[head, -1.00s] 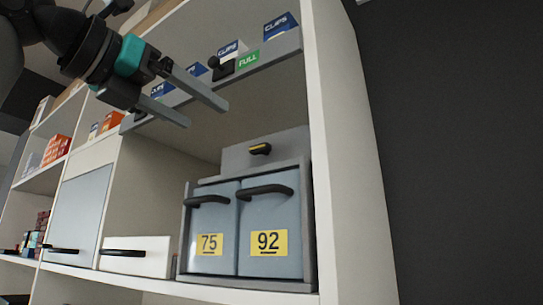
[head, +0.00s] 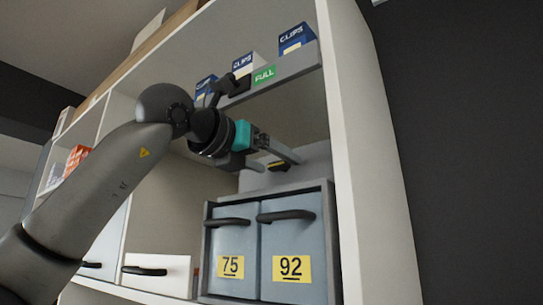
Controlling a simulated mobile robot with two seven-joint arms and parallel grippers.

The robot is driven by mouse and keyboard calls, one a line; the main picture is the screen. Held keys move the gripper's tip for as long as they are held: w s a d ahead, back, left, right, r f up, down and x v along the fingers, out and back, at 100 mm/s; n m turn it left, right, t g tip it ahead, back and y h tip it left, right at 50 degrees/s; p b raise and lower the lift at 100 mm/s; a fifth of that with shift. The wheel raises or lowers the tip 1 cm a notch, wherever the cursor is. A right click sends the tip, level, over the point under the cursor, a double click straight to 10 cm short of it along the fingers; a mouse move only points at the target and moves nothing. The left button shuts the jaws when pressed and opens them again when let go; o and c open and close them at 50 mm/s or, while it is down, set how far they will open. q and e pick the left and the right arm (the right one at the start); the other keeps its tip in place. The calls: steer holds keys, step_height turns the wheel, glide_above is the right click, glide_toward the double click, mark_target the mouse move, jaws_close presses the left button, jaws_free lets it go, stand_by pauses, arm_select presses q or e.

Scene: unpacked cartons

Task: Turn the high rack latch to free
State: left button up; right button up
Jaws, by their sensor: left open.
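The high rack (head: 296,66) is a grey ledge holding blue-and-white clips boxes at the top of the shelving. My right gripper is out of view.
Two blue-grey bins marked 75 (head: 231,245) and 92 (head: 290,245), with black handles, stand in a grey frame below my gripper. A white shelf upright (head: 367,160) bounds the bay on the right. My left arm crosses the left shelves.

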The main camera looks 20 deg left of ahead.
arm_select(q)
steer(key=shift+w, duration=0.1)
steer(key=shift+c, duration=0.2)
jaws_close()
stand_by(0.5)
steer(key=shift+n, duration=0.3)
steer(key=n+b, duration=0.2)
steer(key=n, duration=0.1)
steer(key=shift+n, duration=0.3)
steer(key=n+b, duration=0.1)
steer(key=n, duration=0.3)
steer(key=shift+n+b, duration=0.3)
steer(key=shift+n, duration=0.1)
steer(key=n+b, duration=0.1)
steer(key=n, duration=0.3)
steer(key=shift+n+b, duration=0.85)
steer(key=shift+n, duration=1.65)
